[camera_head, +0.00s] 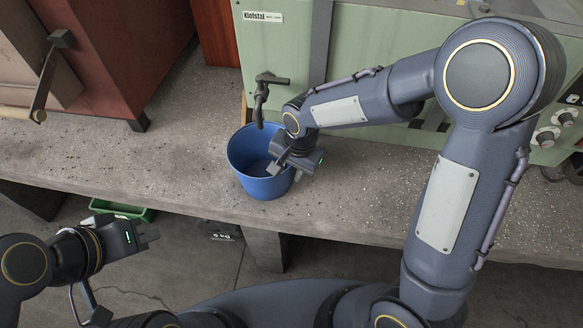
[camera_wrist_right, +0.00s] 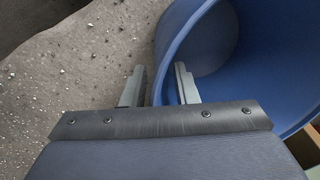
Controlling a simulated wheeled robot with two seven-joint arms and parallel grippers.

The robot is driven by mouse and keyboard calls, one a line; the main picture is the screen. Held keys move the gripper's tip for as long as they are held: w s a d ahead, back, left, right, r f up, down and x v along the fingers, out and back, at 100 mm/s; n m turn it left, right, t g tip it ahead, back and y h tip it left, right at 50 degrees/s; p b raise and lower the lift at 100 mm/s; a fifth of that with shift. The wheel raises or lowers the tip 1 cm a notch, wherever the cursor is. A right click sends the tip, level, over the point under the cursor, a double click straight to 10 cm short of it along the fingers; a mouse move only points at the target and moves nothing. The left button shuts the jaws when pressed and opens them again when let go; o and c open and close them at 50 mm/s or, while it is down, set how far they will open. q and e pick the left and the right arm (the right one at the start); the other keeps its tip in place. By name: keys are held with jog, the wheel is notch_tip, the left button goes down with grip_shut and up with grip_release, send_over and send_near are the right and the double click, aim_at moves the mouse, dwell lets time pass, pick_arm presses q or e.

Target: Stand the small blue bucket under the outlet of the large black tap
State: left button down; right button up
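The small blue bucket (camera_head: 247,150) stands upright on the concrete bench, close to its front edge. The black tap (camera_head: 261,95) sticks out from the green cabinet. In the head view its outlet end overlaps the bucket's back rim. My right gripper (camera_head: 276,171) is at the bucket's right side. In the right wrist view its fingers (camera_wrist_right: 160,88) straddle the wall of the bucket (camera_wrist_right: 205,40), one outside and one inside, with gaps showing, so it looks open. My left gripper (camera_head: 148,236) is off the bench at the lower left; its fingertips are small and hard to read.
The green cabinet (camera_head: 290,55) stands behind the bucket, and a red cabinet (camera_head: 125,50) with a lever (camera_head: 45,80) is at the left. A green crate (camera_head: 122,209) and a weight marked 5 kg (camera_head: 222,232) are below the bench (camera_head: 90,155). The bench left of the bucket is clear.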

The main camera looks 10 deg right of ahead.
jog(key=shift+r, duration=0.1)
jog(key=shift+r+p, duration=0.3)
notch_tip(320, 180, up, 12)
jog(key=s+d+f+p, duration=0.1)
jog(key=s+d+r+n+t+y, duration=0.2)
jog(key=s+d+r+n+t, duration=0.1)
jog(key=s+d, duration=1)
jog(key=s+n+t, duration=0.1)
jog(key=s+n, duration=0.1)
jog(key=s, duration=0.2)
jog(key=shift+n+t+y, duration=0.3)
jog(key=shift+s, duration=0.1)
notch_tip(320, 180, up, 5)
jog(key=p, duration=0.5)
jog(key=shift+r, duration=0.2)
